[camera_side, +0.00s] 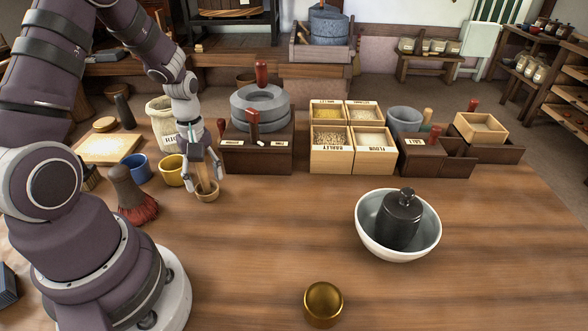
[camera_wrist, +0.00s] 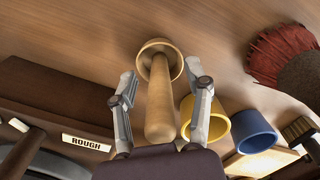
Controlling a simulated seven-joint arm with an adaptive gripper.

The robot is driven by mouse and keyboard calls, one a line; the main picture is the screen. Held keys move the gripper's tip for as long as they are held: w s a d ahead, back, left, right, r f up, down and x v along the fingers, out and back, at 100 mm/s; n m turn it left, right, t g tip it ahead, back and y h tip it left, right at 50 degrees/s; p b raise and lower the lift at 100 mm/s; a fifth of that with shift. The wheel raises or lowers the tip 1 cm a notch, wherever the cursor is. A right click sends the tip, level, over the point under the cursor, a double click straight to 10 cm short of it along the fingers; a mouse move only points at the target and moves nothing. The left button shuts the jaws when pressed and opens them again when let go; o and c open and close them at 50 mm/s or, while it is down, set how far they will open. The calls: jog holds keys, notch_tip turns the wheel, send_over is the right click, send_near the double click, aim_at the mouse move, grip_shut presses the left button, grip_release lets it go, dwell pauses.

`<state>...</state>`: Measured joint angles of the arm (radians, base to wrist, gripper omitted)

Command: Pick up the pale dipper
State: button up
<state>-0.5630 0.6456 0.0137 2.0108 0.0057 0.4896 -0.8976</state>
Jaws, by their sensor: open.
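The pale dipper is a light wooden cup with a thick handle. In the side view the dipper (camera_side: 207,194) stands on the table left of the quern, its handle rising between my fingers. In the wrist view the dipper (camera_wrist: 160,105) lies along the middle, handle toward me and cup at the far end. My gripper (camera_side: 203,170) is above the cup, pointing down. In the wrist view my gripper (camera_wrist: 162,100) is open, one finger on each side of the handle, with gaps showing on both sides.
A yellow cup (camera_side: 172,170) and blue cup (camera_side: 136,167) stand close left of the dipper. A red-bristled brush (camera_side: 137,205) is nearby. The dark quern box (camera_side: 257,157) is close on the right. A white bowl (camera_side: 370,245) holds a dark lidded jar.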

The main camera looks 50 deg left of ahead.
jog(key=shift+f, duration=0.1)
grip_shut()
dwell(0.3)
